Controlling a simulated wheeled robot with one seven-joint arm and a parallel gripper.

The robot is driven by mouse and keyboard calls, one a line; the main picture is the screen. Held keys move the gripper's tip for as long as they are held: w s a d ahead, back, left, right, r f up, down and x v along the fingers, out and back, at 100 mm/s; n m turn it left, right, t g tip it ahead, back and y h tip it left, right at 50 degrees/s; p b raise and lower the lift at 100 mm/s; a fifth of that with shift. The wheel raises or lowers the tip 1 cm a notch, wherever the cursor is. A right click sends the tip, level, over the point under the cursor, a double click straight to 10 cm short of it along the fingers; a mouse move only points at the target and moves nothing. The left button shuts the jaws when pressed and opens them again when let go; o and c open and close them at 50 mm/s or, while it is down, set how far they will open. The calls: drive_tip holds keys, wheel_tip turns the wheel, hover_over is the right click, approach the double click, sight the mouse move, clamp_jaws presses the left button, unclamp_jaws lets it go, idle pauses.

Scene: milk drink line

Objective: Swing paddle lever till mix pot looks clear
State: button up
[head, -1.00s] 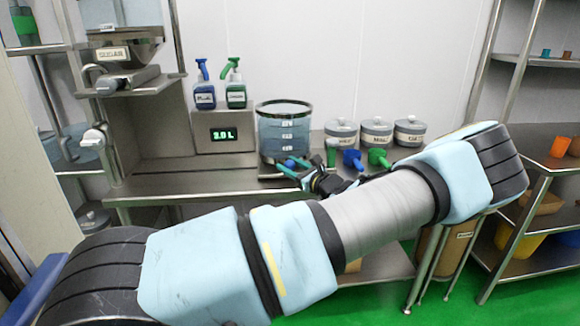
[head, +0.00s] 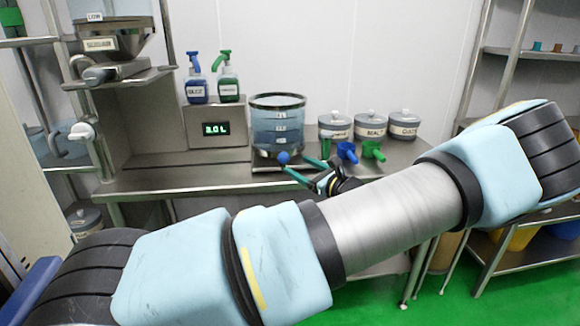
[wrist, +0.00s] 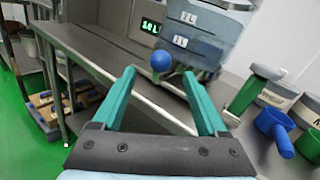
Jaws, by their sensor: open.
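The mix pot (head: 279,128) is a clear, dark-rimmed cylinder with level marks and a bluish tint, standing on the steel counter. I cannot tell if its contents are evenly mixed. The paddle lever's blue ball knob (head: 283,157) shows at the pot's front, low down; it also shows in the wrist view (wrist: 161,61). My gripper (head: 301,168) is open, with teal fingers pointing at the knob. In the wrist view my gripper (wrist: 159,73) has the knob between and slightly beyond its fingertips, apart from both. The rest of the lever is mostly hidden.
A display box (head: 215,128) reading 3.0 L stands left of the pot, with two pump bottles on it. Green (head: 373,150) and blue (head: 347,151) scoops sit to the right, before lidded jars (head: 371,125). Bare steel counter (head: 180,180) lies left of the pot.

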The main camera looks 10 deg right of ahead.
drive_tip(key=shift+v, duration=1.35)
drive_tip(key=s+a+f+n+g, duration=0.35)
drive_tip(key=a+n+g, duration=0.3)
drive_tip(key=a, duration=0.45)
drive_tip(key=s+a+f+n+g, duration=0.2)
drive_tip(key=s+a+n+g, duration=0.2)
drive_tip(key=a+n+g, duration=0.45)
drive_tip(key=s+a+r+n+h, duration=0.6)
drive_tip(key=s+r+n+h, duration=0.3)
drive_tip(key=n, duration=0.2)
drive_tip(key=shift+n+t, duration=0.4)
drive_tip(key=shift+a, duration=0.15)
